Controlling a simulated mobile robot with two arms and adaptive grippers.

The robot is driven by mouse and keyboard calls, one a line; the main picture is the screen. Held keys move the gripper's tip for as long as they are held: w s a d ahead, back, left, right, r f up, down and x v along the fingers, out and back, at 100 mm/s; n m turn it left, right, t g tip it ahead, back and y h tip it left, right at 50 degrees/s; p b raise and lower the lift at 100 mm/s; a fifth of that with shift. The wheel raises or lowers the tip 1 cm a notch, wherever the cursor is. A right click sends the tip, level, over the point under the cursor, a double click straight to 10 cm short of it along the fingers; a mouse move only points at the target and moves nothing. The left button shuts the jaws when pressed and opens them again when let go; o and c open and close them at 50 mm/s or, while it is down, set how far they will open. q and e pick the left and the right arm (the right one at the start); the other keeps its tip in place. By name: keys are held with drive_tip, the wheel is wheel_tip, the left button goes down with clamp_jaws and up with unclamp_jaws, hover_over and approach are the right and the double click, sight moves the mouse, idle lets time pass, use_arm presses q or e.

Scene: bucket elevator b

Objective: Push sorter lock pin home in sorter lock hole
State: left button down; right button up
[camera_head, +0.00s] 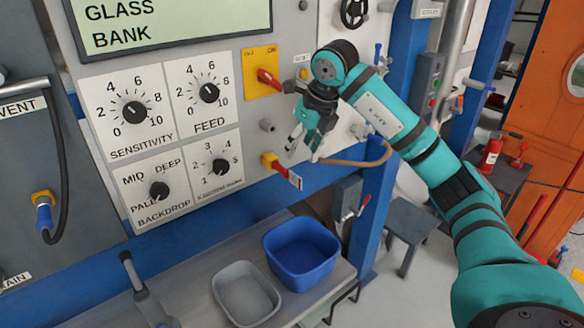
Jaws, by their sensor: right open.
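My right gripper (304,146) reaches in from the right in front of the panel, pointing downward, its fingers apart and nothing visible between them. Just below and left of its fingertips, a red pin-like piece (281,171) sticks out of a yellow collar (268,160) on the panel, with a small white tag at its outer end. It looks like the sorter lock pin in its hole; how deep it sits I cannot tell. The gripper appears apart from it. A short grey stub (267,125) sits above it. My left gripper is not in view.
A red-handled switch on a yellow plate (262,74) is close above the gripper. Dials (135,112) fill the panel to the left. A brown hose (365,162) loops right of the gripper. A blue bin (301,252) and a grey bin (246,293) stand on the shelf below.

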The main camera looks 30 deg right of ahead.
sight(291, 172)
drive_tip(key=p+x, duration=0.1)
drive_tip(key=x, duration=0.9)
drive_tip(key=shift+w+f, duration=0.2)
drive_tip(key=shift+c, duration=0.2)
clamp_jaws()
